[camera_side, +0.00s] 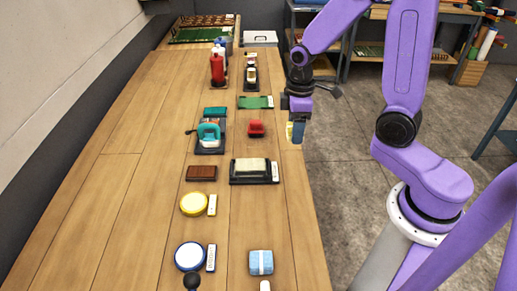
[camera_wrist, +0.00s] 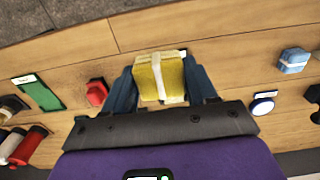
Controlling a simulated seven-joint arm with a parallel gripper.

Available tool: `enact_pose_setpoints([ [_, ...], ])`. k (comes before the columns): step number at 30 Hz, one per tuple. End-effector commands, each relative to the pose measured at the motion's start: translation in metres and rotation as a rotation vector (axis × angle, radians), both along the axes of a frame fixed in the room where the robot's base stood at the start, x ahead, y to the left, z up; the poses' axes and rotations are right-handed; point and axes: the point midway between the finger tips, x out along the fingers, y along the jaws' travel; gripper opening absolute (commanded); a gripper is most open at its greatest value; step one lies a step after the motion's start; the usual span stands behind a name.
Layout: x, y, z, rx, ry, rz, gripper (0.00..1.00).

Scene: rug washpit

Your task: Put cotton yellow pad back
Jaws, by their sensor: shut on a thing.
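The cotton yellow pad (camera_wrist: 160,76) is a thick yellow block with a white band around it. In the wrist view it sits between the two blue fingers of my gripper (camera_wrist: 161,92), which is shut on it. In the side view my gripper (camera_side: 296,122) hangs at the table's right edge, right of the red object, and the pad (camera_side: 289,132) shows only as a small yellow patch at the fingers. Whether the pad is above the tabletop or just past its edge is unclear.
The wooden table (camera_side: 130,200) holds a red object (camera_side: 256,128), a green labelled plate (camera_side: 256,102), a black tray (camera_side: 233,179) with a cream block, a yellow round tin (camera_side: 193,204), a blue-rimmed disc (camera_side: 188,256) and a light-blue banded pad (camera_side: 261,262). The left strip is bare.

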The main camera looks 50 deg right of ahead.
Motion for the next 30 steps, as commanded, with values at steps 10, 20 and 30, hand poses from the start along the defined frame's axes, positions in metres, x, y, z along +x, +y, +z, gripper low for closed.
enact_pose_setpoints([
  [10, 0.037, -0.004, -0.019, 0.000, 0.003, -0.001, 0.33],
  [20, 0.091, -0.005, -0.045, -0.001, 0.004, 0.000, 0.33],
  [30, 0.125, -0.006, -0.086, 0.000, 0.001, -0.001, 0.33],
])
